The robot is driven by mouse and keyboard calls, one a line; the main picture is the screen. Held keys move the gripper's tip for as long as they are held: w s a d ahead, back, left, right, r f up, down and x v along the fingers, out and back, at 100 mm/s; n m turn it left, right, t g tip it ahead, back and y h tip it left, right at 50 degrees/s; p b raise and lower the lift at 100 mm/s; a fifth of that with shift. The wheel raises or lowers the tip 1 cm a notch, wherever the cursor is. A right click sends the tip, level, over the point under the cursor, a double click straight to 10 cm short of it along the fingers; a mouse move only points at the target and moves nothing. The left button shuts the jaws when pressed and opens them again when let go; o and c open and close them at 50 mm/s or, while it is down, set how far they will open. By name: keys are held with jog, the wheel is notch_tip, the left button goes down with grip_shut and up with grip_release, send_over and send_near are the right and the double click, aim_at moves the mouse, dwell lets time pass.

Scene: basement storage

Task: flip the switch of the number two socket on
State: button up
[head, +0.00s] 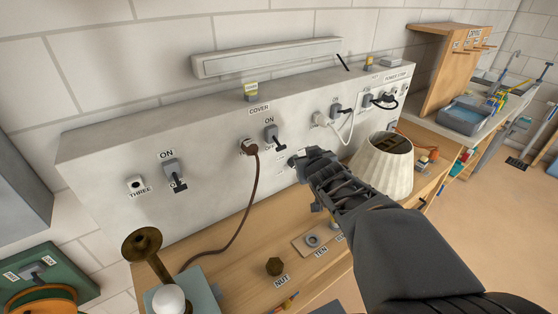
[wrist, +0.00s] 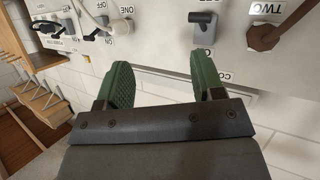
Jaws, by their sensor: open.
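The number two socket holds a brown plug (head: 250,147) with a brown cord. In the wrist view, which is upside down, the TWO label (wrist: 265,8) sits beside this plug (wrist: 264,38). Its switch (head: 271,134) is a grey housing with a black lever, just right of the plug in the head view. The lever points down, away from the ON label above and over the OFF label. My gripper (head: 296,161) is open and empty, below and right of this switch in the head view. In the wrist view the switch (wrist: 203,30) shows beyond the right green finger, apart from my gripper (wrist: 165,85).
Socket three (head: 136,184) is empty, with its own switch (head: 174,174) at left. A white plug (head: 319,119) and another switch (head: 337,109) are at right. A ribbed lampshade (head: 384,165) stands near my arm. A nut (head: 274,266) and brass lamp part (head: 142,243) are below.

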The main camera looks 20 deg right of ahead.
aim_at(281, 146)
notch_tip(281, 146, down, 5)
jog(key=n+t+y+b, duration=0.4)
jog(key=t+y+b, duration=0.1)
jog(key=y, duration=0.2)
jog(key=w, duration=0.4)
jog(key=w+a, duration=0.1)
jog(key=w, duration=0.4)
jog(key=w+a, duration=0.1)
jog(key=w, duration=0.4)
jog(key=shift+a+r, duration=0.15)
jog(key=shift+c, duration=0.3)
